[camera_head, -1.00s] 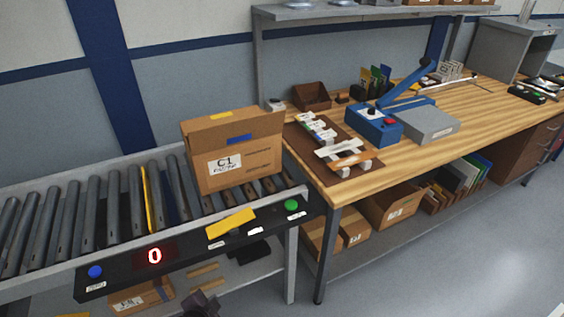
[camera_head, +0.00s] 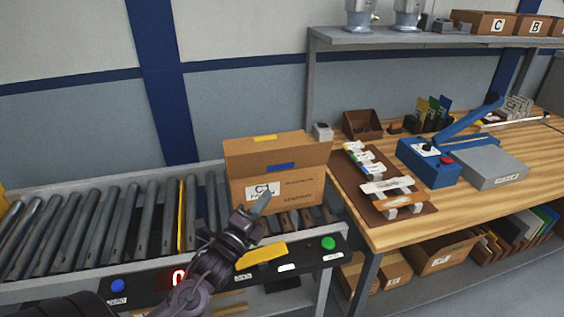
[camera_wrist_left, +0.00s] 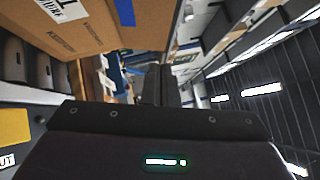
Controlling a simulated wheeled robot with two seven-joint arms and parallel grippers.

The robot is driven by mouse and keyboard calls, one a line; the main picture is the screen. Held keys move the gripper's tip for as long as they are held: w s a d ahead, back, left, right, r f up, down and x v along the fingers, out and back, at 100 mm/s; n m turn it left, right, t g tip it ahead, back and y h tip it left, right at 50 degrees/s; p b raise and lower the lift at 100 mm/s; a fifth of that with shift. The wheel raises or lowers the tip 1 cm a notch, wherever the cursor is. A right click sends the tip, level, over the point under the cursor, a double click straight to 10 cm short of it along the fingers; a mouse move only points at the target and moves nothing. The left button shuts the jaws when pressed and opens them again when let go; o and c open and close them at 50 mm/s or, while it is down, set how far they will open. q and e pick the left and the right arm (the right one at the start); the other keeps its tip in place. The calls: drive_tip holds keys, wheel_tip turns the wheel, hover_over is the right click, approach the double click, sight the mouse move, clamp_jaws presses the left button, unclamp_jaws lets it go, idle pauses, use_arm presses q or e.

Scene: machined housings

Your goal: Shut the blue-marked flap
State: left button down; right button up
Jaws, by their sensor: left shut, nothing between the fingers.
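A brown cardboard box (camera_head: 308,185) labelled C1 stands on the roller conveyor. A blue mark (camera_head: 282,167) is on its near side, on what looks like a flap hanging outward and down. It also shows as a blue strip (camera_wrist_left: 125,12) in the left wrist view. A yellow mark (camera_head: 265,138) is at the box's far top edge. My left gripper (camera_head: 262,200) is shut and empty, in front of the near side, below the blue mark and partly over the C1 label. It points upward in the left wrist view (camera_wrist_left: 158,85). Contact with the box cannot be told. My right gripper is out of view.
The conveyor (camera_head: 130,225) has a front control panel with a blue button (camera_head: 117,285), a green button (camera_head: 328,243) and a yellow plate (camera_head: 260,255). A wooden workbench (camera_head: 385,235) with a blue lever device (camera_head: 430,163) stands to the right. Rollers left of the box are clear.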

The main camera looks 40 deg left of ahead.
use_arm(q)
drive_tip(key=p, duration=0.3)
approach(286, 153)
drive_tip(key=w+d, duration=0.3)
drive_tip(key=shift+w+a+r+p, duration=0.35)
drive_tip(key=shift+w+a+p, duration=0.1)
drive_tip(key=shift+w+a, duration=0.15)
drive_tip(key=shift+w+a+r+p, duration=0.4)
drive_tip(key=shift+w+a+p, duration=0.05)
drive_tip(key=shift+w+a, duration=0.35)
drive_tip(key=shift+a, duration=0.15)
drive_tip(key=shift+w, duration=0.1)
